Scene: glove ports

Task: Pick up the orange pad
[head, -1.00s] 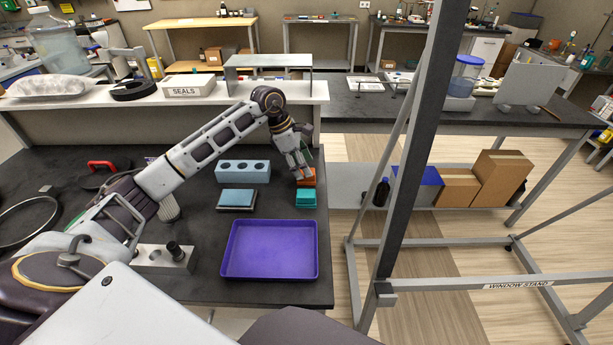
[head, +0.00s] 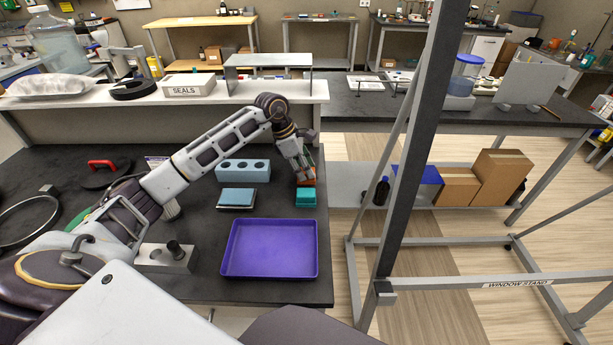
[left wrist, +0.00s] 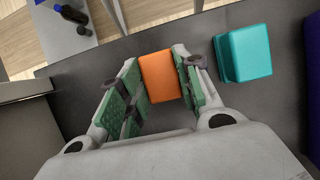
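The orange pad (left wrist: 160,77) is a small flat block on the dark bench top. In the head view (head: 307,183) it is partly hidden by my left gripper (head: 305,178). In the left wrist view the green-lined fingers of my left gripper (left wrist: 160,85) stand on its two sides, close against its edges, so the gripper looks shut on it. No lift off the bench is clear. A teal pad (left wrist: 247,54) lies beside it, apart from the fingers, and shows in front of it in the head view (head: 305,198). My right gripper is not in view.
A purple tray (head: 270,248) lies nearer on the bench. A light blue pad (head: 237,196) and a blue block with holes (head: 243,171) are to the left. A metal block (head: 163,259) stands by the tray. The frame post (head: 412,160) of the window stand rises to the right.

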